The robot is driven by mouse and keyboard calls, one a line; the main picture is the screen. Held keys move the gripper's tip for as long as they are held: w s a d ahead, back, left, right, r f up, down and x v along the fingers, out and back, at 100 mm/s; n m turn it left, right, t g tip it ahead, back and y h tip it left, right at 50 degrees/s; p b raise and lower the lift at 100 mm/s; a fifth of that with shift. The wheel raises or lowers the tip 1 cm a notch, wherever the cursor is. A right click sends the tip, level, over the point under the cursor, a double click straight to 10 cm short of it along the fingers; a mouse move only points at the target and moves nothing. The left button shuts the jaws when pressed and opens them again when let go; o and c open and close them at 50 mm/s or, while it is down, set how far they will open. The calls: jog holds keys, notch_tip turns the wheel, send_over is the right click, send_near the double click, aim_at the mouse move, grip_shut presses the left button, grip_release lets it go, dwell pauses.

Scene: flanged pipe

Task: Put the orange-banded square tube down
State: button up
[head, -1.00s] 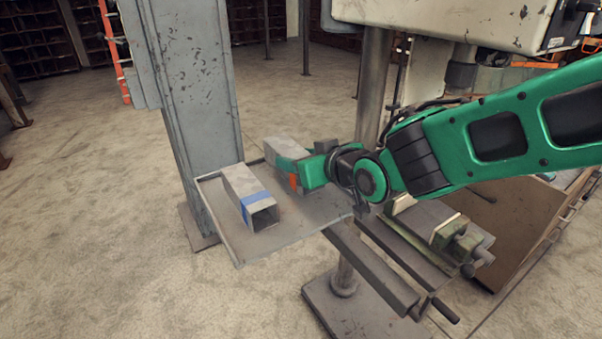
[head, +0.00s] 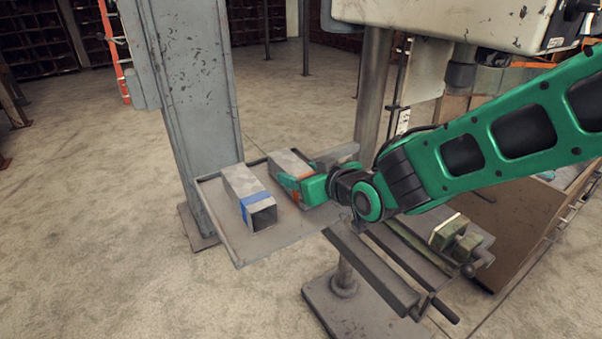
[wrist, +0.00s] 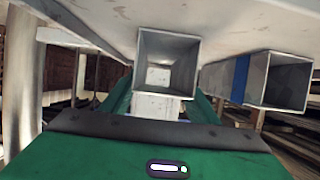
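The orange-banded square tube (head: 288,162) is a grey hollow tube low over the tray (head: 228,233), to the right of the blue-banded tube (head: 246,193) and apart from it. My gripper (head: 296,183) is shut on it, with green fingers at its sides by the orange band, which shows only in part. Whether its underside touches the tray cannot be told for sure. In the wrist view the tube's open end (wrist: 168,36) shows between the fingers, close against the pale tray surface. The blue-banded tube (wrist: 280,82) also shows there, at the right.
A grey column (head: 190,100) stands left behind the tray. A round machine post (head: 374,90) stands behind my gripper. A small grey block (head: 337,154) shows just behind my gripper. A vise (head: 458,238) sits at the right. The tray's front left is bare.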

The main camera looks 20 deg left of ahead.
jog(key=shift+o, duration=0.5)
jog(key=shift+r, duration=0.1)
jog(key=shift+s+d+r, duration=0.1)
jog(key=v, duration=1.1)
jog(key=shift+s+d, duration=0.25)
jog(key=shift+d, duration=0.05)
jog(key=shift+r, duration=0.15)
